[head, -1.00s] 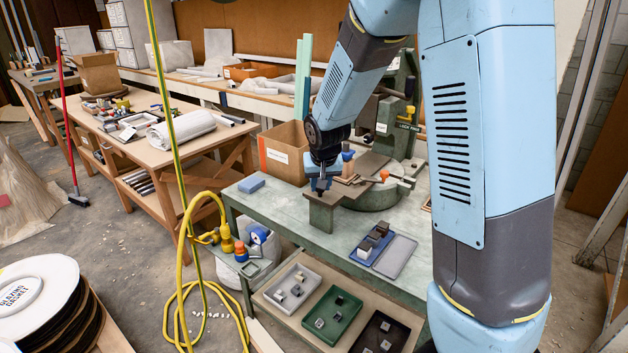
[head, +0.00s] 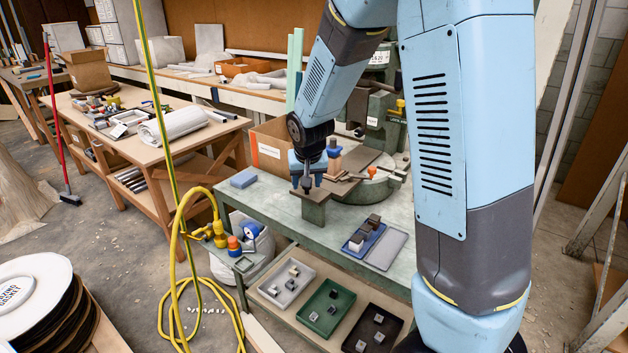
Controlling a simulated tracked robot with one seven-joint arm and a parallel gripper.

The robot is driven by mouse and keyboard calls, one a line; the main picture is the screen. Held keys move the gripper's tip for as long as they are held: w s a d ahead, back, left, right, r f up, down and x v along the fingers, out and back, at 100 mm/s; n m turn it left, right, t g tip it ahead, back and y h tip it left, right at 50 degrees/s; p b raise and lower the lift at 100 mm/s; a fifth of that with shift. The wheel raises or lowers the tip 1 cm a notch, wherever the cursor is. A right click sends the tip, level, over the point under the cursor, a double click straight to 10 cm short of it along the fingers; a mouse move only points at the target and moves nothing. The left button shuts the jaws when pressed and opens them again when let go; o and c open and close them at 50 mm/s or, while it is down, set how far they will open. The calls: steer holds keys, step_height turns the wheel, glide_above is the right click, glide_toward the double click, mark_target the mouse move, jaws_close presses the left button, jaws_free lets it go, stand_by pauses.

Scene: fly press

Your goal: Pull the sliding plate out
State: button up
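The sliding plate (head: 340,188) is a flat brown plate at the press on the green-grey bench. Its near end juts toward the front left, above a grey-green block (head: 314,210). My gripper (head: 307,186) points down over this near end, with its dark tip at or just above the plate. My wrist and the viewing angle hide the fingers' gap, so I cannot tell whether they are shut on anything. The press body (head: 380,118) stands behind, partly hidden by my arm.
A blue tray with small blocks (head: 363,235) and a grey tray (head: 386,250) lie to the right. A cardboard box (head: 270,146) stands behind. A yellow hose (head: 178,240) hangs at the left. The bench front is mostly clear.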

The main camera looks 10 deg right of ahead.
steer(key=v, duration=1.3)
steer(key=shift+s+r, duration=0.15)
steer(key=shift+r, duration=0.15)
steer(key=s+d+r, duration=0.2)
steer(key=s+d, duration=0.1)
steer(key=s, duration=0.5)
steer(key=s+d+r, duration=0.2)
steer(key=s+d, duration=0.2)
steer(key=s, duration=0.4)
steer(key=s+d+r+t, duration=0.1)
steer(key=s+d+r, duration=0.2)
steer(key=s, duration=0.5)
steer(key=shift+d, duration=0.55)
